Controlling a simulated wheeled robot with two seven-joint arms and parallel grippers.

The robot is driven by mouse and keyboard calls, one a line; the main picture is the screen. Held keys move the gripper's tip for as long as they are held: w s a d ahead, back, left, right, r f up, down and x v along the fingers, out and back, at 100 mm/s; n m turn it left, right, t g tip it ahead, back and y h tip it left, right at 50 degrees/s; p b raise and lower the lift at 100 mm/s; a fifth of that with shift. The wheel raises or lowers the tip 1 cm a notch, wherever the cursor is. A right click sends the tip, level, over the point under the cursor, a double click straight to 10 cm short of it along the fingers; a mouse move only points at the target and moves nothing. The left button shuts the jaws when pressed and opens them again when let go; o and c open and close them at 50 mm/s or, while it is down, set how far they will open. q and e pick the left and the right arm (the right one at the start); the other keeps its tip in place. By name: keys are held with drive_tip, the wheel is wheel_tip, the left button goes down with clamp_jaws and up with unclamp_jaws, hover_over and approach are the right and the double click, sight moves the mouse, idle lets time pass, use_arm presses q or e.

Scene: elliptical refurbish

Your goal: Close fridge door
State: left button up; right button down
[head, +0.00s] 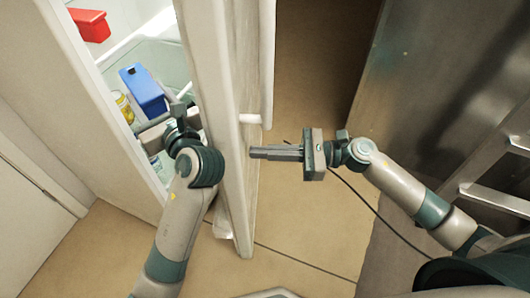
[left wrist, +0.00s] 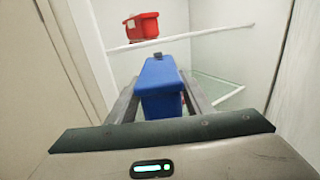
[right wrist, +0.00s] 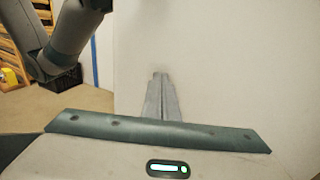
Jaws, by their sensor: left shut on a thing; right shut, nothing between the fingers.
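The fridge door (head: 215,110) stands open in the head view, a tall white panel running down the middle, with a white handle bar (head: 267,60) on its outer face. It fills much of the right wrist view (right wrist: 230,60). My right gripper (head: 252,152) is shut and empty, its fingertips pointing at the outer face of the door; I cannot tell whether they touch. My left gripper (head: 150,104) reaches inside the fridge, shut on a blue container (head: 144,88). In the left wrist view the blue container (left wrist: 162,85) sits between the fingers.
A red bin (head: 89,25) lies on a white-edged shelf inside the fridge. A yellow can (head: 122,106) stands beside the blue container. A metal cabinet (head: 430,70) stands at the right. Tan floor (head: 310,215) is open between door and cabinet; a thin dark cable crosses it.

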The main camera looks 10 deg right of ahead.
use_arm(q)
drive_tip(key=shift+d+r, duration=0.1)
drive_tip(key=shift+d, duration=0.15)
use_arm(e)
drive_tip(key=shift+d, duration=0.25)
use_arm(q)
drive_tip(key=shift+a, duration=0.1)
drive_tip(key=shift+f, duration=0.2)
drive_tip(key=shift+f+b, duration=0.7)
drive_tip(key=shift+b, duration=0.2)
use_arm(e)
drive_tip(key=v, duration=1.2)
drive_tip(key=shift+a, duration=0.1)
